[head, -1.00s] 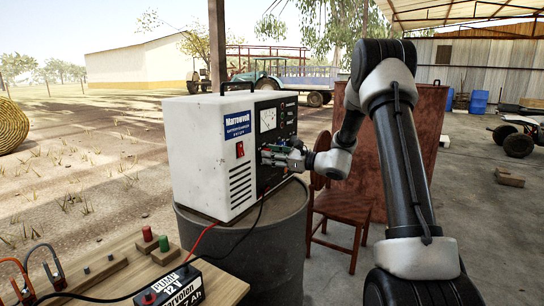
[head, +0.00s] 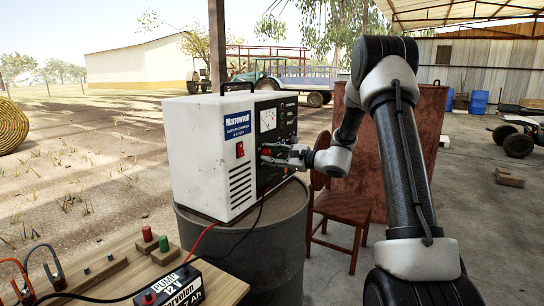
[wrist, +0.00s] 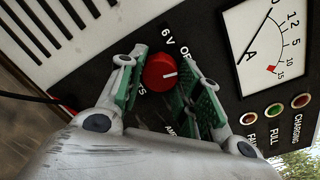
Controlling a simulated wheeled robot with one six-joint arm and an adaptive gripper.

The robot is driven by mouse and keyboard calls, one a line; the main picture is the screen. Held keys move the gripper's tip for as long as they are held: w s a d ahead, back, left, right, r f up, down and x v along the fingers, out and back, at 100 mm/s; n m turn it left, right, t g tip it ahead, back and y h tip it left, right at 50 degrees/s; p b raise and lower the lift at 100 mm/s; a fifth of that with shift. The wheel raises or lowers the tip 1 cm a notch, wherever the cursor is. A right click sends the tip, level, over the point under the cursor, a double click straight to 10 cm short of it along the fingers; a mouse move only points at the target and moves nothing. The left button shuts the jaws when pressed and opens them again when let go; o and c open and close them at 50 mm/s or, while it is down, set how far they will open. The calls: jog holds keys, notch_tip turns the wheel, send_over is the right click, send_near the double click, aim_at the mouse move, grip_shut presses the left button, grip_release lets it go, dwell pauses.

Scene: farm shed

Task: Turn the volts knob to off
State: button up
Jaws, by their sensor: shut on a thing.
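The battery charger (head: 205,150) is a white box with a black front panel, standing on a drum. In the wrist view the red volts knob (wrist: 158,72) sits between the green-padded fingers of my gripper (wrist: 165,70), which is shut on it. The white mark on the knob points right, towards lettering that starts "OF" and is partly covered by a finger. "6V" is printed above the knob; the volts label is partly hidden. In the head view my gripper (head: 280,153) is at the panel, and the knob is hard to make out.
An ammeter (wrist: 268,42) and several indicator lamps (wrist: 275,110) are beside the knob on the panel. The drum (head: 255,245) carries the charger. A wooden board (head: 120,265) with a 12 V battery (head: 170,290) is at front left. A wooden chair (head: 340,210) stands behind my gripper.

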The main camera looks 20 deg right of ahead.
jog(key=shift+n, duration=1)
jog(key=o, duration=1)
jog(key=shift+o, duration=0.2)
jog(key=v, duration=1.2)
